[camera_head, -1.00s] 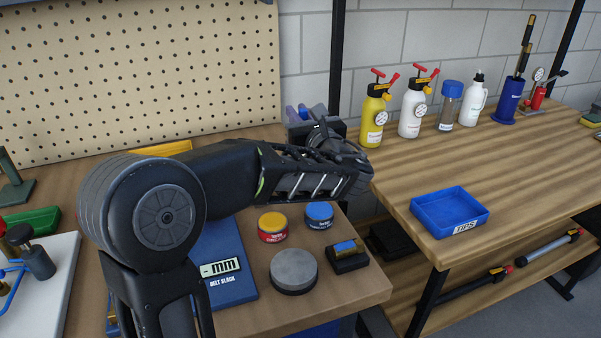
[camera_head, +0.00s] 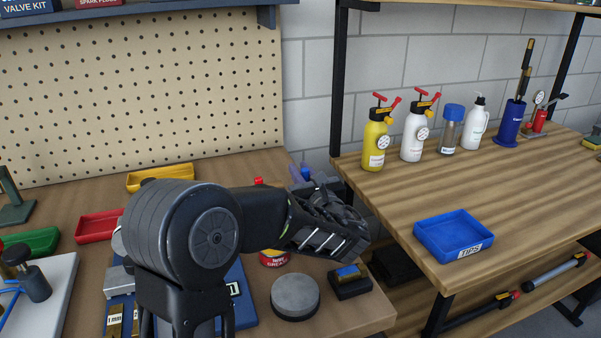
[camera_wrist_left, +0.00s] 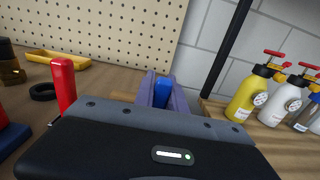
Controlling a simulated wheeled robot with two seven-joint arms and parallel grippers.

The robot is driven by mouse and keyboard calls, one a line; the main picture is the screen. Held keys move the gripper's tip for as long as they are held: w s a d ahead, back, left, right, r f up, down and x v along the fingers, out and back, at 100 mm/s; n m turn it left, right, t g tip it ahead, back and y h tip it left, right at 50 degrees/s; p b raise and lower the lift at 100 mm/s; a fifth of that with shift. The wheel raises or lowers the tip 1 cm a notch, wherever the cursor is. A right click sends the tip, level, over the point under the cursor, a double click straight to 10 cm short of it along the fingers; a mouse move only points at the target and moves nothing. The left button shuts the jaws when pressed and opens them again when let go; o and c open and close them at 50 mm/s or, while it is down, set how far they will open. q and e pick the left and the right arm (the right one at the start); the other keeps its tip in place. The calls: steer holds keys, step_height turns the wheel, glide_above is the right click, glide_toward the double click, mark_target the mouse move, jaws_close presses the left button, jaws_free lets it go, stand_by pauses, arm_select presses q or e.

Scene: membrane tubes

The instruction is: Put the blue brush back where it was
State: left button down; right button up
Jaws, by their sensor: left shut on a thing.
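My left gripper (camera_head: 299,174) is at the right back end of the left workbench, mostly hidden behind my own arm in the head view. In the left wrist view its two purple fingers (camera_wrist_left: 163,84) are shut on a blue piece, which I take to be the blue brush (camera_wrist_left: 162,96). Only a small blue part shows between the fingers; the rest is hidden. In the head view a bit of blue also shows at the fingertips (camera_head: 306,173). My right gripper is not in view.
A yellow spray bottle (camera_head: 375,142), a white one (camera_head: 414,136) and a blue cup (camera_head: 508,127) with dark handles stand on the right bench. A blue tray (camera_head: 452,236) is at its front. A red upright piece (camera_wrist_left: 64,84) stands left of my gripper. The right bench's middle is clear.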

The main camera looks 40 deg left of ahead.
arm_select(q)
steer(key=shift+f, duration=0.15)
steer(key=c, duration=1.4)
jaws_free()
steer(key=shift+d+r, duration=0.1)
steer(key=shift+r, duration=0.15)
